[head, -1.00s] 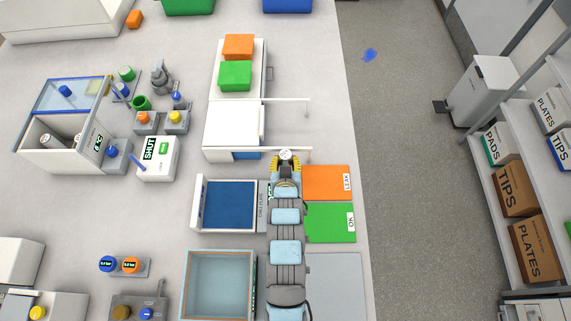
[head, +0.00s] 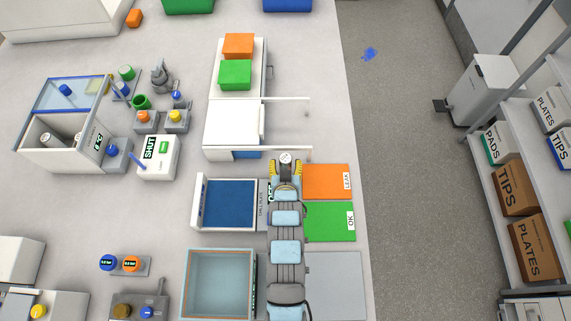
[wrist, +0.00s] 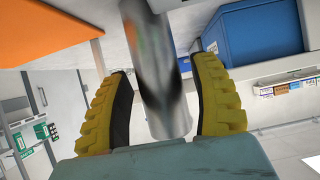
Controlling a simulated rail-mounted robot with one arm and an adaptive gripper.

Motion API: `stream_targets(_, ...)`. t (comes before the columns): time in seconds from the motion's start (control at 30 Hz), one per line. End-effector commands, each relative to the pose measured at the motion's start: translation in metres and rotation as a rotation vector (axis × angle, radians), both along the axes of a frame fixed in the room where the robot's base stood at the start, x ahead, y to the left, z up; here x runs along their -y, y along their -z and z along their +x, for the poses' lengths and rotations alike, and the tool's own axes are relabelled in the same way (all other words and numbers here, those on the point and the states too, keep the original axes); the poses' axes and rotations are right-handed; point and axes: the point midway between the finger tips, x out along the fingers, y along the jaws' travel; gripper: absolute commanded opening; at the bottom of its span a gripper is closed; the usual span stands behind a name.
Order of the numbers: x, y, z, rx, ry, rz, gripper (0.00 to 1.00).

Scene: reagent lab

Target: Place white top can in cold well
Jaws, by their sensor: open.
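A metal can with a white top (head: 286,158) is between the fingers of my gripper (head: 285,169) in the head view. In the wrist view the can (wrist: 158,75) is a shiny upright-looking cylinder between the two yellow fingers of my gripper (wrist: 165,105). Gaps show on both sides, so the gripper is open around it. I cannot tell what lies under the can. A light blue open-topped well with an orange-brown rim (head: 185,285) is at the lower left of my arm. I cannot tell whether it is the cold well.
A blue plate in a white frame (head: 230,203) lies left of my gripper. Orange (head: 326,181) and green (head: 330,221) pads lie to its right. A white rack (head: 232,127) stands just beyond. An open box (head: 62,150) with cans stands far left.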

Motion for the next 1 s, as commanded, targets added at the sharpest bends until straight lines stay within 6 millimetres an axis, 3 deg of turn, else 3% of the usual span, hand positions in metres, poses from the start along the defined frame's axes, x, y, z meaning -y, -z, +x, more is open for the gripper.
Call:
stream_targets(0.27, 0.0, -0.007, -0.012, 0.0, 0.0, 0.0, 0.62)
stream_targets(1.0, -0.002, -0.052, -0.089, 0.004, 0.0, 0.0, 0.62)
